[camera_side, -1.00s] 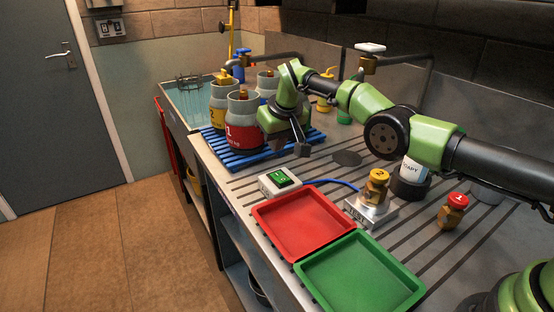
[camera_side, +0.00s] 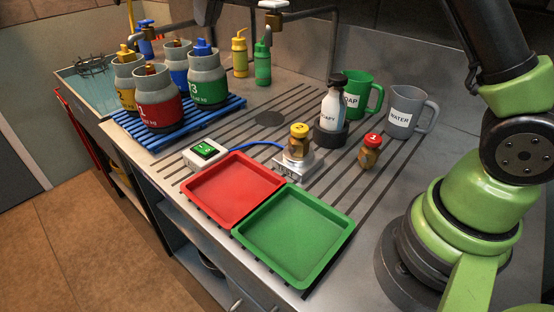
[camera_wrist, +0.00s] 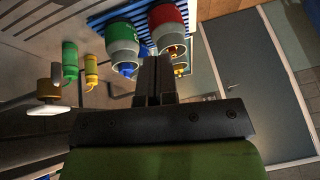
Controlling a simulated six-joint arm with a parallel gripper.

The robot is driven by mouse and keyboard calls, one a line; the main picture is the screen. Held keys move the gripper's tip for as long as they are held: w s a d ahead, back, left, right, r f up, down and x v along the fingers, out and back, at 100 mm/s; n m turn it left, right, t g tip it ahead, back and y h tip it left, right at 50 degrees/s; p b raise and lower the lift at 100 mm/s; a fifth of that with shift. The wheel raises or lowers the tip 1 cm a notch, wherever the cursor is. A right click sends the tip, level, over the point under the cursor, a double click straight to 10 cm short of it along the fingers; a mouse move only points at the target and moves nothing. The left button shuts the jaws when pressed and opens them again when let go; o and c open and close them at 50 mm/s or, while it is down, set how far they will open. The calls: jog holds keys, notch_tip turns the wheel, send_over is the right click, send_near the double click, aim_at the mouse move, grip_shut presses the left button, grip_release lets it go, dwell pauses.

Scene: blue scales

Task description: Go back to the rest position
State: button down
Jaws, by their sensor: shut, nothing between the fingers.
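My gripper (camera_wrist: 157,78) shows in the wrist view with its dark fingers together and nothing between them. The jars on the blue rack appear beyond and below it, with no visible contact. In the side view my arm rises at the right, up out of the top of the picture, and I cannot make out the gripper clearly there. The blue rack (camera_side: 228,106) holds several jars, among them a red jar (camera_side: 160,108) marked 1 and a green jar (camera_side: 209,92) marked 3.
A red tray (camera_side: 233,190) and a green tray (camera_side: 292,235) lie at the counter's front. A small bottle (camera_side: 298,146) marked 2 stands on the scale (camera_side: 291,178). Another bottle (camera_side: 369,156) marked 1, a white bottle (camera_side: 331,108) and two jugs, green (camera_side: 374,90) and grey (camera_side: 402,124), stand nearby.

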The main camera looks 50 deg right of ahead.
jog(key=s+d+r+m+t, duration=0.1)
jog(key=s+r, duration=0.2)
jog(key=s, duration=0.5)
jog(key=s+d+r, duration=0.1)
jog(key=s+r, duration=0.2)
jog(key=s, duration=0.6)
jog(key=s+f+m+t+y, duration=0.1)
jog(key=s+f, duration=0.5)
jog(key=s, duration=0.6)
jog(key=shift+s+m, duration=0.3)
jog(key=shift+m, duration=0.1)
jog(key=shift+d, duration=0.1)
